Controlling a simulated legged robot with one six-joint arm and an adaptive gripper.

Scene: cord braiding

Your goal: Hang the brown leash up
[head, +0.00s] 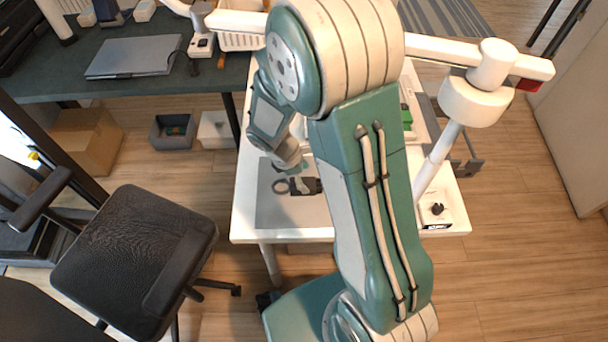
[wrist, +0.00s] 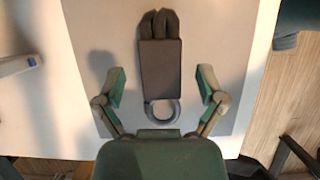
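The brown leash (wrist: 160,68) lies on a grey mat (wrist: 224,50) on the white table. It shows as a flat dark brown strap piece with rounded brown folds at its far end and a pale grey ring (wrist: 162,111) at its near end. In the head view the leash (head: 308,186) and ring lie on the mat (head: 278,212), partly covered by my arm. My gripper (wrist: 161,84) is open above the leash, one finger on each side, with visible gaps. In the head view my gripper (head: 294,167) points down at the mat. No hanging place is clearly identifiable.
A white post (head: 437,157) rises at the table's right, with a crossbar (head: 432,47) passing behind my arm. A small base with a black knob (head: 437,209) is near it. An office chair (head: 135,250) stands left. A dark desk (head: 75,85) is behind.

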